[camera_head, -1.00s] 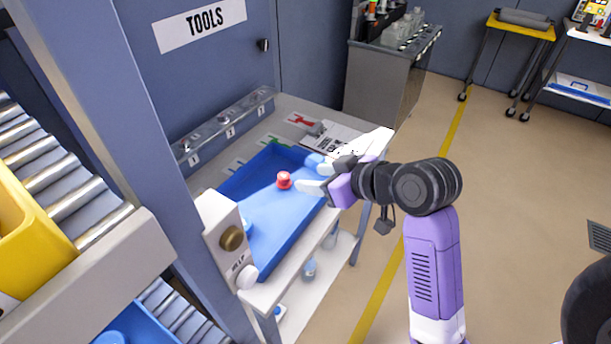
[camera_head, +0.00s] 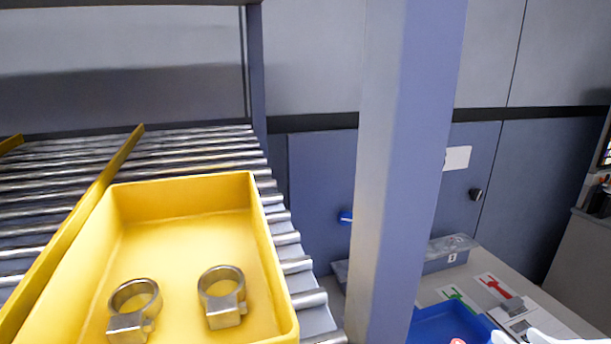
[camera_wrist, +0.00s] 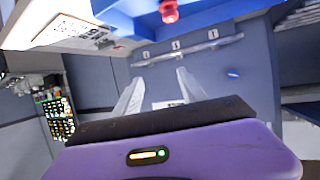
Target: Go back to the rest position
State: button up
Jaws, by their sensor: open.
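My gripper (camera_wrist: 157,92) shows in the wrist view with its two pale fingers apart and nothing between them. In the head view only a white part of my arm shows at the bottom right edge, beside the blue tray (camera_head: 440,325). The blue tray also shows at the top of the wrist view (camera_wrist: 215,18), with a red round object (camera_wrist: 169,11) near its edge. A bit of the red object (camera_head: 457,341) shows at the bottom of the head view.
A yellow bin (camera_head: 190,200) with two metal rings (camera_head: 222,297) sits on a roller rack (camera_head: 290,250) at left. A blue-grey post (camera_head: 405,150) stands between rack and workbench (camera_head: 550,310).

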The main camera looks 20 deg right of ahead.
jog(key=s+a+f+n+t+y, duration=0.1)
jog(key=s+a+f, duration=0.3)
jog(key=s+a, duration=0.7)
jog(key=s+a+f+n+y, duration=0.2)
jog(key=s+a+f, duration=0.3)
jog(key=s+a, duration=0.6)
jog(key=shift+s+a+f+t+y, duration=0.35)
jog(key=shift+a+y, duration=0.25)
jog(key=shift+a, duration=0.25)
